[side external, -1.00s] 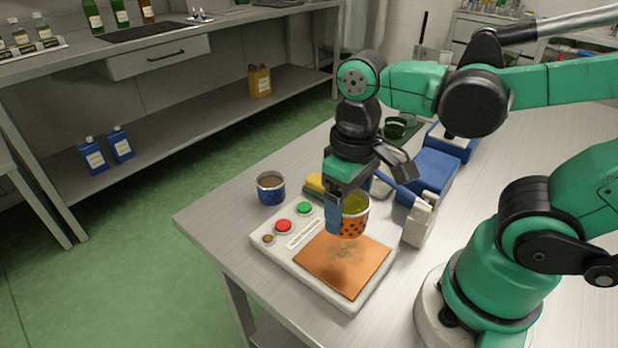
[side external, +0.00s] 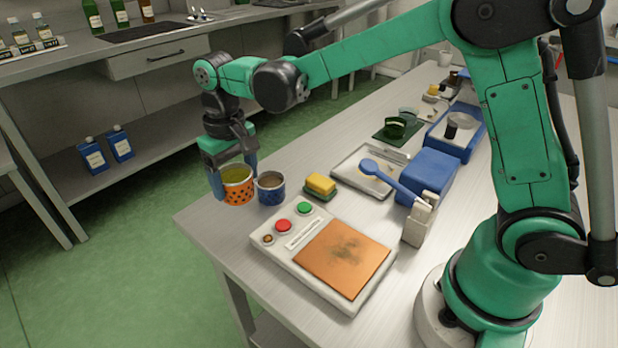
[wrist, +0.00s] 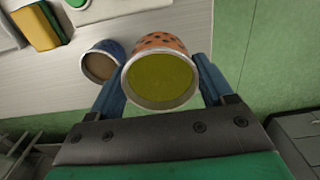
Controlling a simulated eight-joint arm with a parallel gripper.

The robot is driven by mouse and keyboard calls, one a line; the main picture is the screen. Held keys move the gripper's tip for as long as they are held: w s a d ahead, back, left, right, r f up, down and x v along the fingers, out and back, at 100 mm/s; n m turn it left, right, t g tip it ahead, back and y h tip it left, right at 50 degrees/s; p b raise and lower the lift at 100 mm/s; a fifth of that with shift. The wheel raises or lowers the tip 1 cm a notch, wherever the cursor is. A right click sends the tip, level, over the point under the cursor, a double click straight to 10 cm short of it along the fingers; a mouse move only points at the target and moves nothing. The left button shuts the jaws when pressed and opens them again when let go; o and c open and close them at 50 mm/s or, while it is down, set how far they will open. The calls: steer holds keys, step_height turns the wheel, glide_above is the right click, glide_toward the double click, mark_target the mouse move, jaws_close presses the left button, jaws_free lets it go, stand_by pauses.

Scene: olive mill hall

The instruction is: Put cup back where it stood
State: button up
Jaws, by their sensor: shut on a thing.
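An orange cup with dark spots (side external: 238,191) is held in my gripper (side external: 234,182) near the table's left corner. It is upright, with yellow-green liquid inside. In the wrist view the orange cup (wrist: 160,80) sits between the two blue fingers of my gripper (wrist: 160,85), which are shut on its sides. A blue cup with brownish contents (side external: 270,188) stands just to its right, very close to it; in the wrist view the blue cup (wrist: 102,63) is at its left. I cannot tell whether the orange cup touches the table.
A white device with an orange plate (side external: 343,258) and red and green buttons lies in front. A yellow and green sponge (side external: 320,186) is right of the cups. The table's left edge is close to the orange cup.

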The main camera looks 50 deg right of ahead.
steer(key=shift+w+a+f, duration=0.2)
steer(key=shift+w+f, duration=0.35)
steer(key=shift+w, duration=0.15)
steer(key=shift+f, duration=2.65)
steer(key=shift+f, duration=0.15)
steer(key=shift+f, duration=0.2)
steer(key=o, duration=0.9)
